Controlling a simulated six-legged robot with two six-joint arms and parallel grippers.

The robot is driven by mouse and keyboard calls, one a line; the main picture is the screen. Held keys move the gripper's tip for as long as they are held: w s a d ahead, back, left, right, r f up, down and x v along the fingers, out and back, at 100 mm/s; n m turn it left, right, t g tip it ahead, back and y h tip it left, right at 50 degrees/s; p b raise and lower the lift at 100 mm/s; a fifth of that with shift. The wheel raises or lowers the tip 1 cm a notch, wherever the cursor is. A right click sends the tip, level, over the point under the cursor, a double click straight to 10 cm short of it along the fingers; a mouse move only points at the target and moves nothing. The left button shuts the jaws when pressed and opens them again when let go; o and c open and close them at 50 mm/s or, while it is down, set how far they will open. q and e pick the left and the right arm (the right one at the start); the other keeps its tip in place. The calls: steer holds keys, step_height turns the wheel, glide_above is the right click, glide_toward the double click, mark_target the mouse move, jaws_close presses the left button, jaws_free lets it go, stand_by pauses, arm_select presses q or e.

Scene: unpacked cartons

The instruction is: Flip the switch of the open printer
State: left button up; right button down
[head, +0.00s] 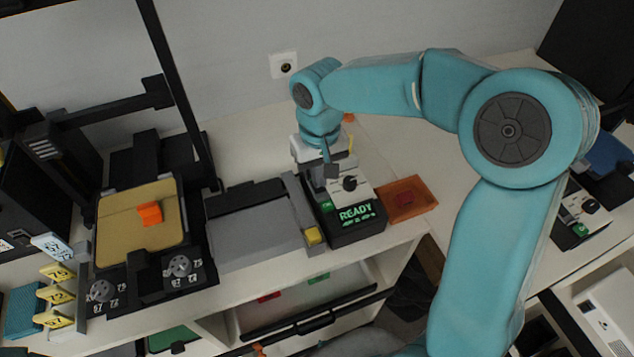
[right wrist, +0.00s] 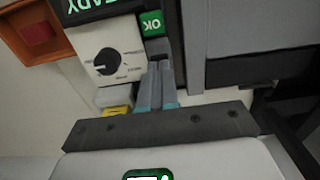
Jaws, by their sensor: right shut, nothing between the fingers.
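The open-frame printer (head: 200,150) stands at the left, with a tan bed (head: 110,252) carrying a small orange block (head: 150,213). A black control box (head: 345,236) right of it has a lit READY display (head: 356,212), a round knob (head: 350,184) and a green OK label (head: 327,206). My right gripper (head: 331,171) is shut and empty, pointing down at the box's left side behind the label. In the right wrist view its fingertips (right wrist: 160,68) are beside the knob panel (right wrist: 112,58), close to the OK label (right wrist: 152,23). Contact is unclear. I cannot make out a switch. My left gripper is not in view.
A grey flat-topped unit (head: 255,225) with a yellow button (head: 313,235) sits between printer and control box. An orange tray (head: 420,197) with a red piece lies right of the box. Yellow tags (head: 55,295) stand at the left. A wall socket (head: 284,66) is behind.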

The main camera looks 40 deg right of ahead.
steer(key=shift+f+b, duration=0.7)
steer(key=shift+f, duration=0.2)
steer(key=shift+r, duration=0.15)
step_height(320, 180, up, 6)
steer(key=p, duration=0.5)
steer(key=shift+r+p, duration=0.45)
steer(key=shift+f, duration=0.1)
steer(key=shift+s, duration=0.1)
stand_by(0.3)
